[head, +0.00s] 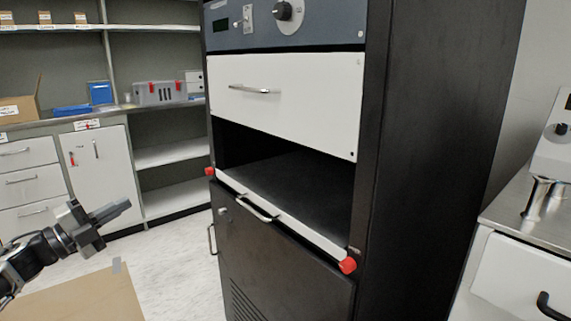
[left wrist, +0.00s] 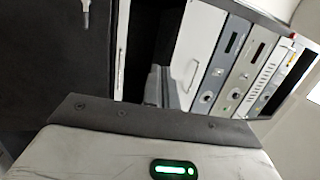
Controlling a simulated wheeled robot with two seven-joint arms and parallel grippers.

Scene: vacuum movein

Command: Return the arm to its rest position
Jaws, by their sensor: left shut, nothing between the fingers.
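My left gripper (head: 124,208) is in the lower left of the head view, at the end of my left arm. Its fingers are shut with nothing between them, and they point right toward the black rack (head: 430,150). It looks apart from the rack, with floor and the storage shelving behind it. In the left wrist view the shut fingers (left wrist: 160,86) stick up beyond the dark edge of the gripper body. My right gripper is not in view.
The rack has an open bay with a dark shelf (head: 290,185), its front edge bearing red knobs (head: 347,265) and a handle. A cardboard box (head: 75,297) is below my left arm. A steel-topped counter (head: 515,225) stands at the right. Floor between box and rack is clear.

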